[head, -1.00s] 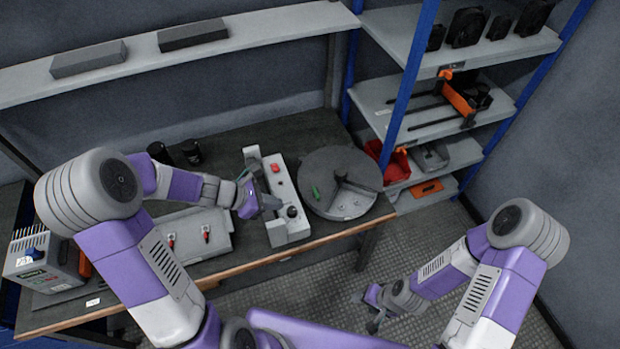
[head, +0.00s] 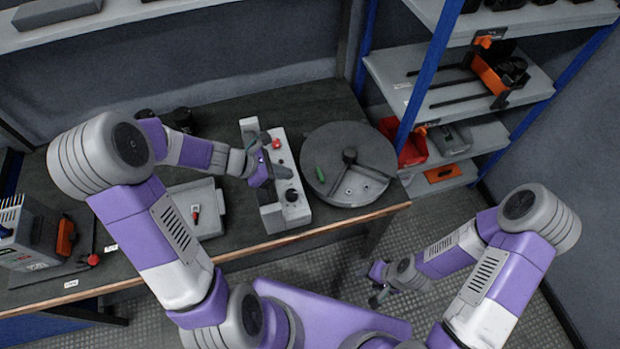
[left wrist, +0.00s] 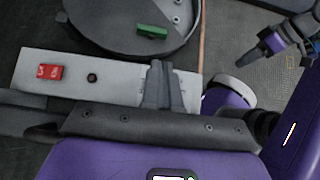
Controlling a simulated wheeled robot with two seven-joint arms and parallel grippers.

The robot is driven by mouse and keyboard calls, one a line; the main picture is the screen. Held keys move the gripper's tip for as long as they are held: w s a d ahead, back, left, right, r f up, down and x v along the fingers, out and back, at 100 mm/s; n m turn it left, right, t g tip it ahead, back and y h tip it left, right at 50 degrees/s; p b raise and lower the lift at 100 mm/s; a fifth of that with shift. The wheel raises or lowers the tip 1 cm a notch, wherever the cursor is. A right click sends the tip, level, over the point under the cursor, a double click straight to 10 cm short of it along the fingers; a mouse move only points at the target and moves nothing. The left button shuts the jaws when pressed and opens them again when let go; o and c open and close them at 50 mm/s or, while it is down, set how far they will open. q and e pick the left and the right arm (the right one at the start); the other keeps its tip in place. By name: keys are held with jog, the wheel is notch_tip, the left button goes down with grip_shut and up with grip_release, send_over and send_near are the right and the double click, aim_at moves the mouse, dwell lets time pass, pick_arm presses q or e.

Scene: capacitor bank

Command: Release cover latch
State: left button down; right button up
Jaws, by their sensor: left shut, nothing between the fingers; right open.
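A round dark grey drum (head: 376,145) stands on the bench, with a small green piece (head: 320,174) on its top. In the left wrist view the drum (left wrist: 95,22) and green piece (left wrist: 152,31) show at the top. I cannot tell which part is the cover latch. A light grey control box (head: 296,217) stands left of the drum, with a red switch (head: 276,144) and a black knob (head: 291,195). My left gripper (head: 288,172) is shut and empty over the box; its fingers (left wrist: 162,75) point toward the drum. My right gripper (head: 377,287) is open, away from the bench.
A grey case with a red-handled part (head: 196,212) lies left of the box. A grey instrument (head: 22,232) stands at the bench's left end. Shelves (head: 470,90) with tools stand at the right. The floor (head: 430,225) right of the bench is clear.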

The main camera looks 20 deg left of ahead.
aim_at(320, 181)
pick_arm(q)
jog(key=b+x, duration=0.3)
jog(key=x, duration=0.6)
jog(key=shift+f+b, duration=0.15)
jog(key=shift+b, duration=0.25)
jog(key=shift+w+d+f, duration=0.2)
jog(key=shift+w+d, duration=0.05)
jog(key=shift+d, duration=0.05)
jog(key=shift+d, duration=0.1)
